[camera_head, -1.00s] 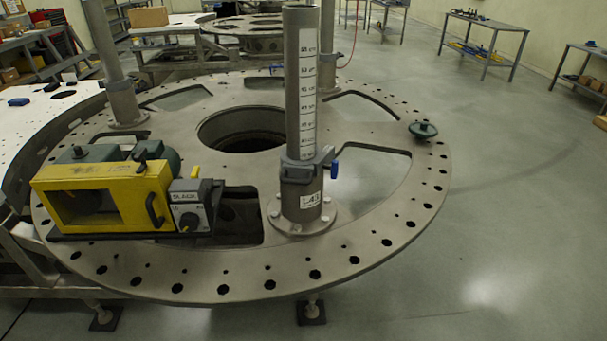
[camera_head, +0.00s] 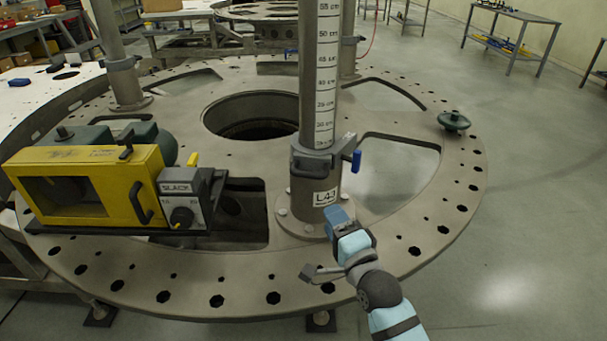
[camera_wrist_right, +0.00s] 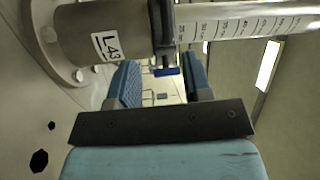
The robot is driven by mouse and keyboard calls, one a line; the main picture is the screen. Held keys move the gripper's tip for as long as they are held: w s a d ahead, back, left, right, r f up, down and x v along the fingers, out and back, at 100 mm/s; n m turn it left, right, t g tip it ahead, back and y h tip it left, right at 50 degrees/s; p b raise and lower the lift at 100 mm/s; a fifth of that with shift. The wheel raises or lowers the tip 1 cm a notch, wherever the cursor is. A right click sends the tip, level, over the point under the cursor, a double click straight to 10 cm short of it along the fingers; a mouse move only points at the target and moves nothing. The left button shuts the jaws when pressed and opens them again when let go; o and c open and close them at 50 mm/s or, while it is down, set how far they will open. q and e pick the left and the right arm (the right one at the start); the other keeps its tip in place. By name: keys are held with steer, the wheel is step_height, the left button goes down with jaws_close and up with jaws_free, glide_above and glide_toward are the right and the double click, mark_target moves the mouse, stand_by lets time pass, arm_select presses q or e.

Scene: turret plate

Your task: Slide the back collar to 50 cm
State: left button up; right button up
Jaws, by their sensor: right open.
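The nearest upright post (camera_head: 321,70) carries a centimetre scale and a label reading L43. A dark collar (camera_head: 312,161) with a blue lever (camera_head: 356,161) sits low on it, well below the 50 cm mark. In the right wrist view the same collar (camera_wrist_right: 162,22) and blue lever (camera_wrist_right: 167,71) show. Other posts at the left and behind carry collars too, the left one (camera_head: 120,64) and the rear one (camera_head: 350,42). My right gripper (camera_head: 326,243) is open and empty, in front of and below the nearest collar, apart from it. My left gripper is out of view.
The posts stand on a large round holed plate (camera_head: 250,285). A yellow and black box marked SLACK (camera_head: 100,188) lies on its left. A small green knobbed piece (camera_head: 454,121) sits near the right rim.

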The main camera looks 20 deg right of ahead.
mark_target(307, 174)
steer(key=w+r, duration=0.1)
steer(key=w, duration=0.3)
steer(key=w+a+p, duration=0.1)
steer(key=w, duration=0.4)
steer(key=w+r, duration=0.1)
steer(key=w, duration=0.3)
steer(key=shift+w+a+r+p, duration=0.3)
steer(key=shift+w+r, duration=0.05)
steer(key=shift+w, duration=0.05)
jaws_close()
